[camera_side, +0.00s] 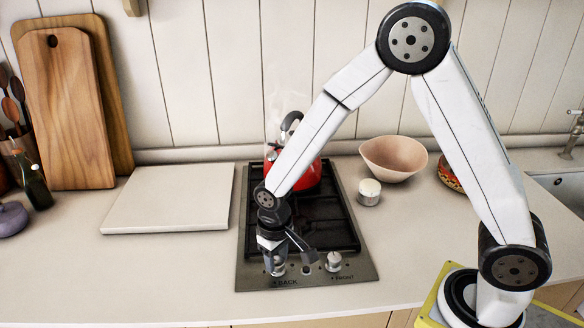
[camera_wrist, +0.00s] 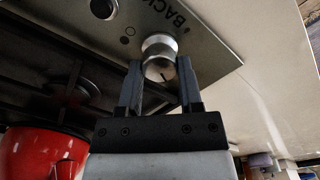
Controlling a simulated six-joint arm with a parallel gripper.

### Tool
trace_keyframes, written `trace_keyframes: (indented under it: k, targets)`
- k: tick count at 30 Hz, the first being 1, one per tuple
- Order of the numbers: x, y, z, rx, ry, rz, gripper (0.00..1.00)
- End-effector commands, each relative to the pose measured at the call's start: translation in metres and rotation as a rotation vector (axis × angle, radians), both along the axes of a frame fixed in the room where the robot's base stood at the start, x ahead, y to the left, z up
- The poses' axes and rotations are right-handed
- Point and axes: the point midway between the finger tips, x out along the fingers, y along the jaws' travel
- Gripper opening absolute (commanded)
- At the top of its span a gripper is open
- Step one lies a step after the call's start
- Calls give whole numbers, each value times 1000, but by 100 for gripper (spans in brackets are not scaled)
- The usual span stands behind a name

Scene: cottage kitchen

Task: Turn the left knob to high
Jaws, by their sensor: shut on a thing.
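The left knob (camera_wrist: 159,46), silver and round with a dark pointer line on its face, sits on the steel hob panel (camera_wrist: 212,55) beside the "BACK" lettering. My gripper (camera_wrist: 160,75) has its two fingers on either side of this knob, shut on it. In the side view my gripper (camera_side: 276,262) points down onto the panel's front left and hides most of the knob. The exact pointer setting is hard to read. The right knob (camera_side: 333,260), silver, stands free above the "FRONT" lettering.
A red kettle (camera_side: 308,176) stands on the black hob grate behind my gripper, with faint steam above. A pale board (camera_side: 170,198) lies left of the hob. A small white-topped jar (camera_side: 369,192) and a pink bowl (camera_side: 394,157) stand right. The front counter is clear.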

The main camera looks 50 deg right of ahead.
Motion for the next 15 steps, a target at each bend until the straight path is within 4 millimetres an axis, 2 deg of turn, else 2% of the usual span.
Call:
trace_keyframes:
  k: [9, 15]
  targets:
    - [0, 1, 0, 0, -2, 269, 0]
    - [0, 1, 0, 0, -2, 377, 0]
